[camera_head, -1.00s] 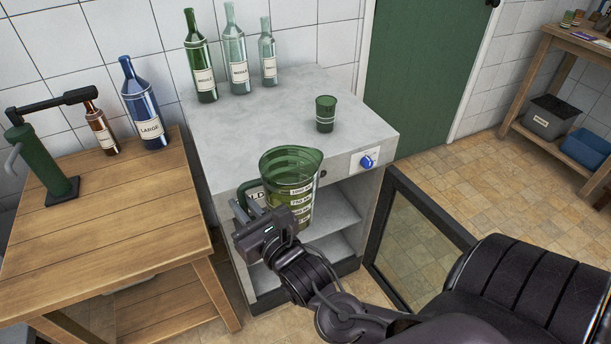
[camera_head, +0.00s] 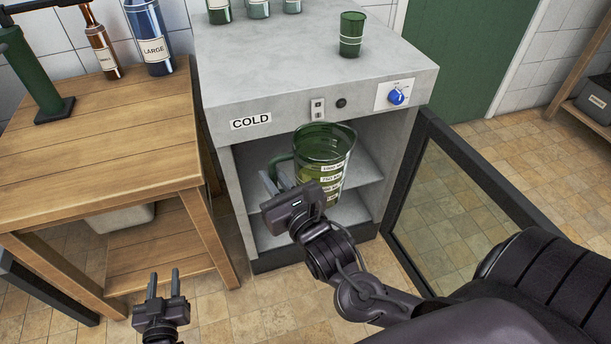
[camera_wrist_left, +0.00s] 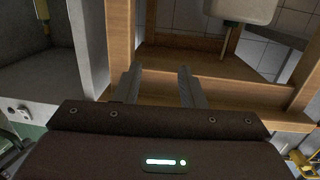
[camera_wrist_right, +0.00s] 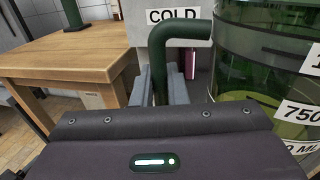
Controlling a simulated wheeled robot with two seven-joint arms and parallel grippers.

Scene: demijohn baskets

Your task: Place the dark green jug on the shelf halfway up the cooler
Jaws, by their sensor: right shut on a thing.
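The dark green jug (camera_head: 325,150), see-through with white measure labels, is upright in front of the cooler's open upper compartment. My right gripper (camera_head: 275,180) is shut on its handle, at the jug's left side. The right wrist view shows the handle (camera_wrist_right: 182,30) between the fingers, with the jug body (camera_wrist_right: 265,75) to the right. The grey cooler (camera_head: 225,110) is marked COLD. Its halfway shelf (camera_head: 367,168) shows behind the jug, which partly hides it. I cannot tell whether the jug is past the front edge. My left gripper (camera_head: 163,284) is open and empty, low at the left.
The cooler's glass door (camera_head: 440,205) stands open at the right. A wooden table (camera_head: 100,150) stands close on the left, with a brown bottle (camera_head: 101,45) and a blue bottle (camera_head: 149,40). A green cup (camera_head: 351,35) and several bottles stand on the cooler top.

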